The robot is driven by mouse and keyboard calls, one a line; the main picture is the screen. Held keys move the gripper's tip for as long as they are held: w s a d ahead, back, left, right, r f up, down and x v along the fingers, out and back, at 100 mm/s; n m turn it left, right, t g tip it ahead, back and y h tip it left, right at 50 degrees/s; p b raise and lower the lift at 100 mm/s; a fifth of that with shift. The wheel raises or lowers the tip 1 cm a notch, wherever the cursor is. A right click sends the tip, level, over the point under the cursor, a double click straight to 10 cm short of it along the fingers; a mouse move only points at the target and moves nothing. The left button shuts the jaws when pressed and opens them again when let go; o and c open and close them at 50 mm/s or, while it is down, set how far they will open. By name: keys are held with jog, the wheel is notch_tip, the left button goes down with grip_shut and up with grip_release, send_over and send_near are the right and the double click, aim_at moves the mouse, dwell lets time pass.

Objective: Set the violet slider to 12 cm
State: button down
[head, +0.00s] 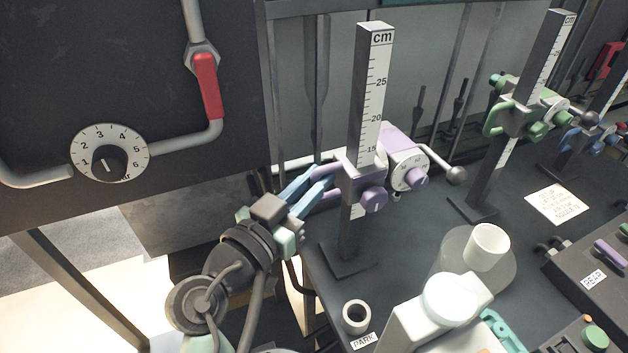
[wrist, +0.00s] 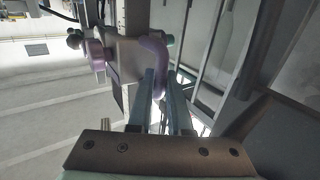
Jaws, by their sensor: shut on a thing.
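The violet slider (head: 364,180) sits on an upright post with a cm scale (head: 369,95). The scale's 15 mark shows just above the slider's top edge; lower marks are mostly hidden behind the slider. A violet knob (head: 373,199) is on its front, and a violet block with a white dial (head: 408,172) is on its right. My gripper (head: 322,180) reaches in from the lower left with blue fingers, shut on the slider's violet loop handle. In the wrist view, the handle (wrist: 158,60) passes between the fingertips (wrist: 162,80).
A lever with a dark ball (head: 456,175) sticks out right of the slider. A green slider (head: 530,110) and a blue slider (head: 590,138) stand on posts further right. A white cup (head: 487,246) and a small ring-shaped holder (head: 356,317) are on the dark bench. A panel with a red-handled valve (head: 206,85) is at left.

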jog(key=c, duration=1.1)
grip_release()
jog(key=b+v, duration=0.2)
jog(key=v, duration=1)
jog(key=shift+s+a, duration=0.2)
jog(key=shift+s, duration=0.15)
